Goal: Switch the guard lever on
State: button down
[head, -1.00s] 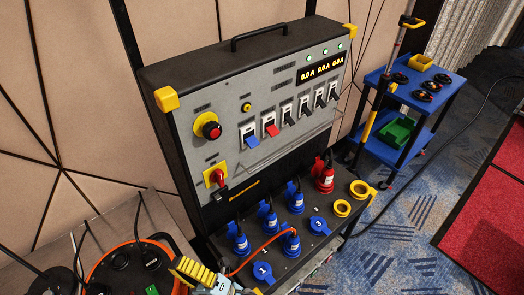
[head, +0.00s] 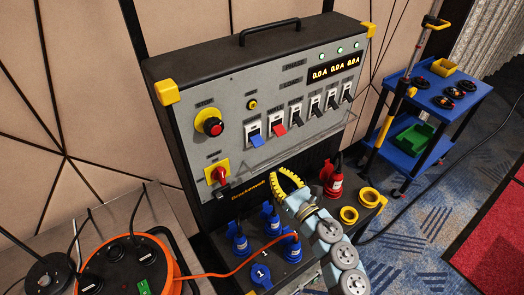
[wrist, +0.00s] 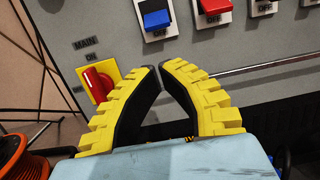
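A row of levers sits on the grey panel (head: 232,102). At its left are a blue lever (head: 257,140) and a red lever (head: 280,130), then several black ones (head: 315,108). The blue (wrist: 157,19) and red (wrist: 213,6) levers hang down, with OFF labels below them in the wrist view. I cannot read which lever is the guard lever. My gripper (wrist: 159,67) has yellow ribbed fingers with black pads. Its tips meet with nothing between them. It is below the levers and apart from them, in front of the panel's lower part.
The red main switch (wrist: 96,84) on its yellow plate is left of my fingers. A thin rail (wrist: 265,64) crosses the panel below the levers. Blue plugs (head: 240,240) and a red plug (head: 333,178) stand up below. An orange cable reel (head: 125,268) is lower left.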

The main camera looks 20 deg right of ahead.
aim_at(257, 141)
dwell(0.3)
jog(key=x, duration=1)
jog(key=shift+a+r+p, duration=0.15)
jog(key=shift+p, duration=0.5)
